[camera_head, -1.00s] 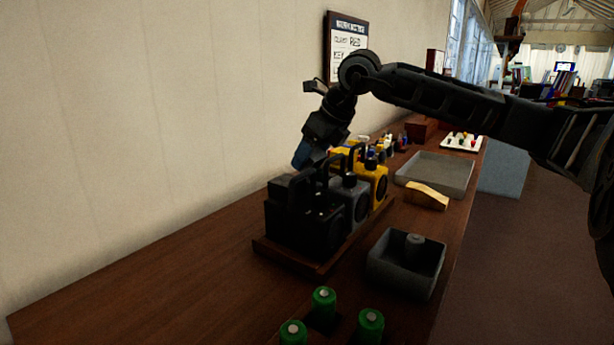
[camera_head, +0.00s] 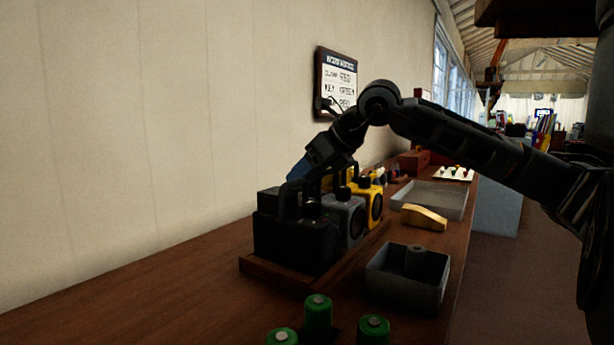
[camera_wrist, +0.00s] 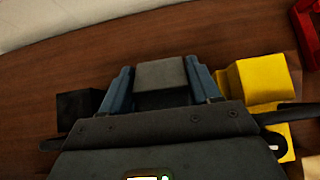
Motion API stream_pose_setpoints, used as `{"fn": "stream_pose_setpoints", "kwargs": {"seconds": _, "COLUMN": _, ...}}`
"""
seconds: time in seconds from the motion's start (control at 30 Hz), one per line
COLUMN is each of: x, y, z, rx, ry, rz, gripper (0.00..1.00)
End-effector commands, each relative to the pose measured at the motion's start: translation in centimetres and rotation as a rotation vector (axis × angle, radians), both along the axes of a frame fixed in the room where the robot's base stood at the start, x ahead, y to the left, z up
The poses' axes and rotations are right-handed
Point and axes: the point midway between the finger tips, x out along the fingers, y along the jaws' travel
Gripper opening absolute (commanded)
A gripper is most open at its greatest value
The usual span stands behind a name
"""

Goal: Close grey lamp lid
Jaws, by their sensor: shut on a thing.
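The grey lamp (camera_head: 344,217) stands upright between a black lamp (camera_head: 296,240) and a yellow lamp (camera_head: 371,199) on a wooden board. My gripper (camera_head: 300,174) reaches down behind the lamps, partly hidden by the black lamp's handle. In the wrist view, my gripper's blue fingers (camera_wrist: 160,82) are on both sides of a grey block, which looks like the grey lamp lid (camera_wrist: 161,73), and are shut on it. The lid's hinge and the lamp's opening are hidden. The lid's exact angle cannot be told.
A grey box (camera_head: 408,277) with a round post and a shallow grey tray (camera_head: 440,197) lie right of the lamps, with a yellow block (camera_head: 424,217) between. Several green cylinders (camera_head: 318,314) stand in front. The wall (camera_head: 150,120) is close behind; the bench at left is clear.

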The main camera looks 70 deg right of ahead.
Motion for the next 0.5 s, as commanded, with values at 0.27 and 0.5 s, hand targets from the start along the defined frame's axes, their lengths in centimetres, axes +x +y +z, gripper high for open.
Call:
{"fn": "stream_pose_setpoints", "kwargs": {"seconds": 0.27, "x": 0.02, "y": -0.01, "z": 0.1, "rx": -0.001, "ry": -0.002, "rz": 0.0, "gripper": 0.66}}
{"fn": "stream_pose_setpoints", "kwargs": {"seconds": 0.5, "x": 0.02, "y": 0.0, "z": 0.05, "rx": 0.0, "ry": -0.001, "rz": 0.0, "gripper": 0.83}}
